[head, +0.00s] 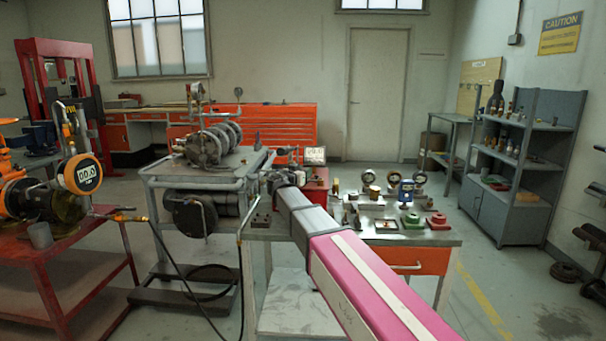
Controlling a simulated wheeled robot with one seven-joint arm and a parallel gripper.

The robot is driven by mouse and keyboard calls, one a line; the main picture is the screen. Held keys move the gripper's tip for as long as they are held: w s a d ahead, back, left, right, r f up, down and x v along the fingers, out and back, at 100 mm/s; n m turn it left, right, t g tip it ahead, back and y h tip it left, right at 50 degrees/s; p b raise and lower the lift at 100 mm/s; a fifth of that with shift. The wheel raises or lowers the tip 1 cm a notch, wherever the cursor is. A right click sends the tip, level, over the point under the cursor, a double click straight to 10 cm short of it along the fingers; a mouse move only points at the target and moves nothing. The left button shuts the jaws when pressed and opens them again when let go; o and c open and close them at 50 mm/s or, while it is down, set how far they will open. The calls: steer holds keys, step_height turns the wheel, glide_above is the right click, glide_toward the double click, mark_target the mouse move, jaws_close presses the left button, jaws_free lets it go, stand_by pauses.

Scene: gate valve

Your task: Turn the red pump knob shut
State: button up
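My arm reaches from the bottom right to the middle of the head view. My gripper (272,181) is at its far end, over the workbench beside the red pump-like unit (317,187). The gripper is small and dark here, and its finger opening cannot be made out. The unit carries a pale digital gauge (315,155) on top; my arm covers part of it. I cannot clearly pick out a red knob on it, nor whether the gripper touches it. A red round-topped piece (437,221) sits at the right of the workbench; what it is cannot be told.
The workbench (440,238) also holds a green piece (409,223) and several small fittings and gauges. A grey cart (160,179) with machinery stands left of it. A red table (75,258) bears an orange pump (25,196). A dark hose runs across the floor. Shelves (528,165) stand right.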

steer(key=shift+m+g+h, duration=0.3)
steer(key=shift+h, duration=0.1)
steer(key=o, duration=0.9)
steer(key=v, duration=1)
steer(key=shift+s+a, duration=0.25)
steer(key=shift+s, duration=0.05)
